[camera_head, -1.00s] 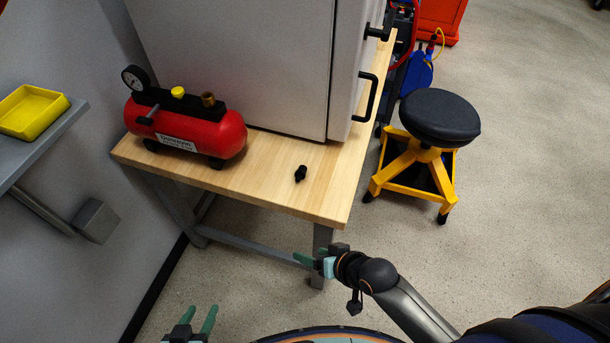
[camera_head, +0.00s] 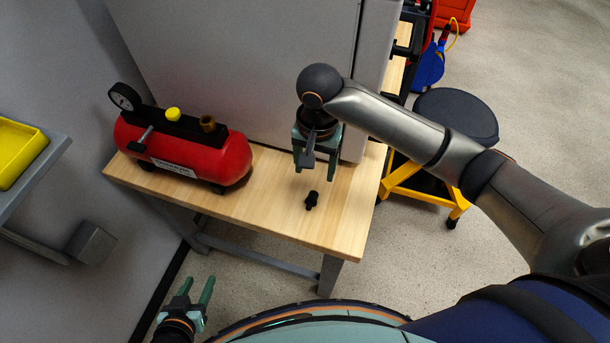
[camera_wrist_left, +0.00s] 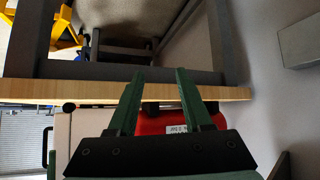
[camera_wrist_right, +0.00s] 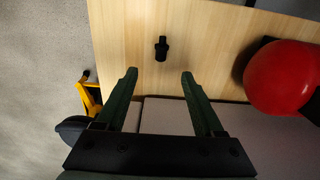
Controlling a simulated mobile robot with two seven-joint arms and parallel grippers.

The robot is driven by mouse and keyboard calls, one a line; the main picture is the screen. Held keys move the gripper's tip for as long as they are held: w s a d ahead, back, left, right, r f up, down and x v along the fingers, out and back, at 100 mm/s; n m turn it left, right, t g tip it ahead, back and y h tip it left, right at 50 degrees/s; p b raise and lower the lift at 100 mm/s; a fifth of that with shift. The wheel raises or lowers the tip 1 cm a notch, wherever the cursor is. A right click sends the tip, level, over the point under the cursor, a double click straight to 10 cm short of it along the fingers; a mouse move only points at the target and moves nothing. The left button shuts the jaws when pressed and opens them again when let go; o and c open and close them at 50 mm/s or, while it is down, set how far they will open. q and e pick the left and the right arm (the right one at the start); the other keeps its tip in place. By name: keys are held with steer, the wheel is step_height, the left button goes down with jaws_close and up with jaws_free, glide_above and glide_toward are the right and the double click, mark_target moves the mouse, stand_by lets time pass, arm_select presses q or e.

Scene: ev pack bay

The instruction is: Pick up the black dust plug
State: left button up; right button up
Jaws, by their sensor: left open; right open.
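The black dust plug (camera_head: 311,200) lies on the wooden bench top, near its front edge. It also shows in the right wrist view (camera_wrist_right: 161,48), ahead of the fingertips and between their lines. My right gripper (camera_head: 314,178) is open and empty above the bench, just behind the plug in the head view and apart from it. Its fingers also show in the right wrist view (camera_wrist_right: 158,76). My left gripper (camera_head: 197,284) is open and empty, low in front of the bench. In the left wrist view its fingers (camera_wrist_left: 158,74) point toward the bench edge, and the plug does not show.
The wooden bench (camera_head: 270,215) carries a red compressor (camera_head: 190,160) on the left and a large grey cabinet (camera_head: 240,60) behind. A yellow stool with a black seat (camera_head: 458,112) stands right of the bench. A shelf with a yellow tray (camera_head: 18,150) is at left.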

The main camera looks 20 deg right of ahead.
glide_above(312, 197)
step_height(312, 197, down, 7)
steer(key=shift+s+d+r+b, duration=0.15)
steer(key=shift+r+b, duration=0.05)
steer(key=shift+b, duration=0.15)
step_height(312, 197, down, 6)
steer(key=shift+r, duration=0.15)
arm_select(q)
steer(key=shift+s+f, duration=0.7)
steer(key=shift+f, duration=0.25)
arm_select(e)
jaws_close()
